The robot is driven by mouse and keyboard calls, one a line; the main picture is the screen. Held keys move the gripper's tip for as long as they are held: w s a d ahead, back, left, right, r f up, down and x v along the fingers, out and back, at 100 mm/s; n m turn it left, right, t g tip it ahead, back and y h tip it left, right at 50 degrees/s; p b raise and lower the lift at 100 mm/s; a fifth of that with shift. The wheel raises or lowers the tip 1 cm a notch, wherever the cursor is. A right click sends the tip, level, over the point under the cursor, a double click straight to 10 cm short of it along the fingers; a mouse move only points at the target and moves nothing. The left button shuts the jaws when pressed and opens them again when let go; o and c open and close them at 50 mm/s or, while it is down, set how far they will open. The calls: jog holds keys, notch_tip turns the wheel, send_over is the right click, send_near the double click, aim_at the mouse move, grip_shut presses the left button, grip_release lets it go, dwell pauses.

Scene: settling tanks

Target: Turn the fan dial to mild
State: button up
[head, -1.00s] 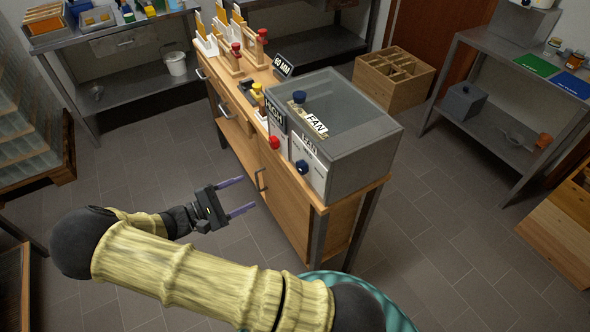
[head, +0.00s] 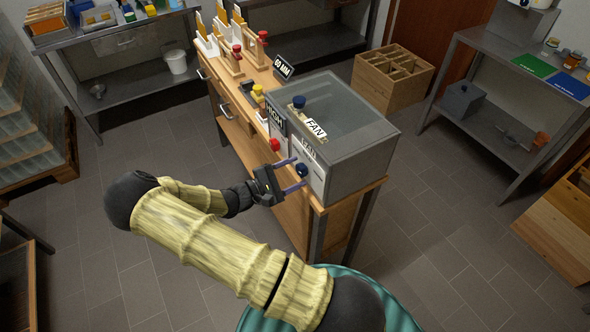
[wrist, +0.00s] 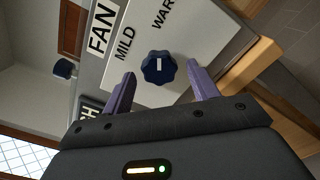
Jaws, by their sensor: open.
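The blue fan dial (head: 302,170) is on the pale front panel of the grey box at the near end of the bench. In the wrist view the dial (wrist: 158,68) has a white mark pointing roughly up the picture. A MILD label (wrist: 125,44) is left of and above it, and a partly cut-off "WAR" label (wrist: 162,14) is above it. A FAN label (wrist: 102,27) is further left. My gripper (head: 296,175) is open, with its two purple fingers on either side of the dial. I cannot tell whether they touch it.
A red knob (head: 274,145) is just left of the dial. Another blue knob (head: 299,102) is on top of the box, beside a FAN sign (head: 315,128). The floor left of the bench is clear.

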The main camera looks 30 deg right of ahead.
jog(key=shift+d, duration=0.45)
jog(key=c, duration=1)
jog(key=shift+n, duration=0.4)
jog(key=n+p, duration=0.2)
jog(key=n, duration=0.3)
jog(key=shift+s, duration=0.1)
jog(key=n+p, duration=0.2)
jog(key=n, duration=0.4)
jog(key=shift+f, duration=0.1)
